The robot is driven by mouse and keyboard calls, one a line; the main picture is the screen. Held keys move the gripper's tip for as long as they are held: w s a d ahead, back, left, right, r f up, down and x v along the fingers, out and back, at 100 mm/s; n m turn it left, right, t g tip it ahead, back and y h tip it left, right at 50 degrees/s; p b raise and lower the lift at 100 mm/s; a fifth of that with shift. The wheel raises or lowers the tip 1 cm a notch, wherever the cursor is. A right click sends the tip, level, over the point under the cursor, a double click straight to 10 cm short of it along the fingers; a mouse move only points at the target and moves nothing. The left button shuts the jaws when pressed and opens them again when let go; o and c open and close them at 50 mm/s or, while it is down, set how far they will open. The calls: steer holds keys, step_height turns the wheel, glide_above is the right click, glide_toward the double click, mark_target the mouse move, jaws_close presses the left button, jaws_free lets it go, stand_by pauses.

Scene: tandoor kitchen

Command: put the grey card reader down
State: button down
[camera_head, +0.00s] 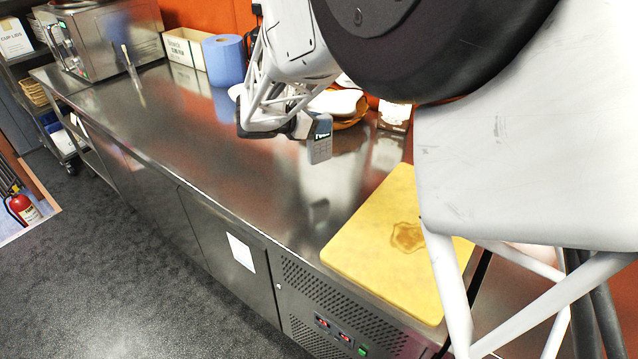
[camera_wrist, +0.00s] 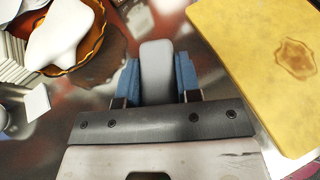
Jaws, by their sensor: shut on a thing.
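In the wrist view the card reader (camera_wrist: 157,72) is a plain grey shape between the two blue finger pads of my gripper (camera_wrist: 158,80). The fingers are shut on its sides. The steel counter (camera_head: 190,150) below is bare there, with a blurred reflection. The height of the reader above the counter is hard to judge.
A yellow cutting board (camera_head: 375,245) with a brown mark lies to the right. An orange-rimmed bowl (camera_wrist: 98,45) with a white item stands at the back. A blue paper roll (camera_head: 224,60) and a metal appliance (camera_head: 105,38) stand farther left. The counter's front-left stretch is clear.

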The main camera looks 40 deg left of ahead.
mark_target(319, 149)
steer(key=shift+f, duration=0.15)
steer(key=shift+f, duration=1.85)
steer(key=shift+f, duration=2.15)
steer(key=c, duration=0.8)
jaws_free()
